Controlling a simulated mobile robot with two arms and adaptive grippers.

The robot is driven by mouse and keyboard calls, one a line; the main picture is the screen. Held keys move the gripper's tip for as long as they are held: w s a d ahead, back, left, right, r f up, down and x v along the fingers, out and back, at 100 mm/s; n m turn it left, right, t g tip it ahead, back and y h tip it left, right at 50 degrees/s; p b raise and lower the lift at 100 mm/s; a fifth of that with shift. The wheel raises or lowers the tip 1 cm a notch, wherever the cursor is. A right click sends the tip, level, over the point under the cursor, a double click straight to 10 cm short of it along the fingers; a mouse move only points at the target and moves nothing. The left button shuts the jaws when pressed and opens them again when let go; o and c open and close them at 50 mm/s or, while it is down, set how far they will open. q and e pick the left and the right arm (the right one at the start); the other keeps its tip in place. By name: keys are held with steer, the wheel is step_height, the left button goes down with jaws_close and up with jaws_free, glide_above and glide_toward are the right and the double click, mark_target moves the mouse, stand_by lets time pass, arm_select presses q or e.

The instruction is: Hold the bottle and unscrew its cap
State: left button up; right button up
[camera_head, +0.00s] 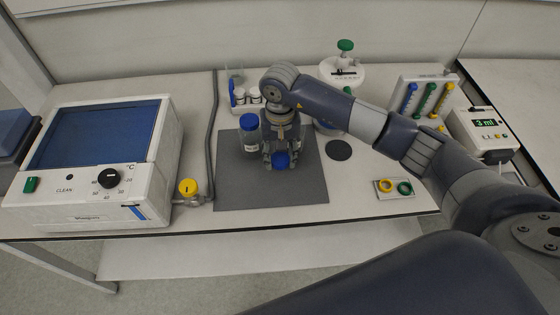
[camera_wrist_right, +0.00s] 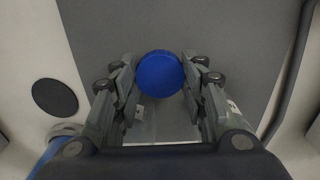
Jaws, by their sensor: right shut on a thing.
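My right gripper (camera_head: 280,158) reaches down over the dark grey mat (camera_head: 310,190) on the bench. It is shut on a bottle with a round blue cap (camera_head: 282,160). In the right wrist view the blue cap (camera_wrist_right: 160,74) shows between the two fingers of the right gripper (camera_wrist_right: 160,90), its top facing the camera. The bottle's body is mostly hidden by the fingers and cap. A second bottle (camera_head: 250,140) with a blue cap stands upright on the mat, just left of the gripper. My left gripper is not in view.
A white device with a blue lid (camera_head: 98,135) stands at left, beside a yellow-knobbed valve (camera_head: 188,188) and grey pipe. A rack of vials (camera_head: 245,97) is behind. The mat's front is clear.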

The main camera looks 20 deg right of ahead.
mark_target(280, 159)
step_height(280, 159, down, 3)
steer(key=shift+s+a+r+p, duration=0.1)
steer(key=shift+p, duration=0.3)
steer(key=shift+f, duration=0.3)
steer(key=shift+f, duration=0.2)
steer(key=o, duration=1.2)
steer(key=shift+r, duration=0.1)
